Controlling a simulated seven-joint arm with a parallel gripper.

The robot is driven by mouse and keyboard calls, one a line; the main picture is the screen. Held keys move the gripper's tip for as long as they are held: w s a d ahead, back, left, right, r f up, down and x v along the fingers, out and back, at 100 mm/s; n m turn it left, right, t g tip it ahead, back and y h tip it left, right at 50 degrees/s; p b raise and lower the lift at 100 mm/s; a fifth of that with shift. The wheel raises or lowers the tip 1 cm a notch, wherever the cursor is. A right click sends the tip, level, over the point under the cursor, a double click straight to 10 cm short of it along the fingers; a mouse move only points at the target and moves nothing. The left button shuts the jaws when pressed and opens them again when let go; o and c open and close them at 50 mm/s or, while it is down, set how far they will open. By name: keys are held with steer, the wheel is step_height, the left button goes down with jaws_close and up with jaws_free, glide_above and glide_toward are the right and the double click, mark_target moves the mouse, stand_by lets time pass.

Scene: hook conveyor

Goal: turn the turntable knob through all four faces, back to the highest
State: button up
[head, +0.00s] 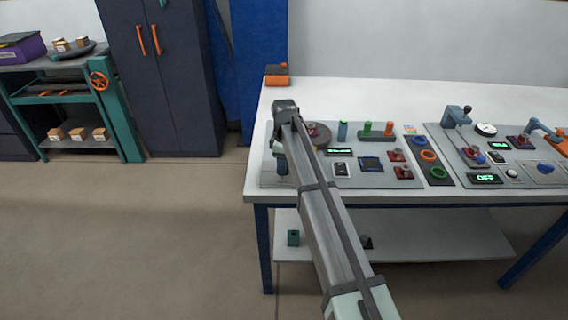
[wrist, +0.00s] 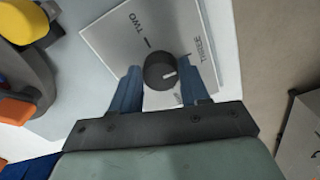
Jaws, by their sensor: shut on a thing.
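A round dark knob (wrist: 160,72) sits on a pale plate (wrist: 112,37) marked TWO and THREE in the wrist view. In the head view my gripper (head: 282,165) points down at the left end of the control panel (head: 316,179). The other face labels cannot be read.
A lever panel (head: 535,150) stands beyond. An orange box (head: 277,75) sits at the table's back left corner.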

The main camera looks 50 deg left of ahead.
stand_by(0.4)
steer(key=o, duration=1.1)
steer(key=shift+c, duration=0.2)
steer(key=shift+r, duration=0.15)
step_height(320, 180, up, 14)
steer(key=shift+f, duration=0.2)
stand_by(1.0)
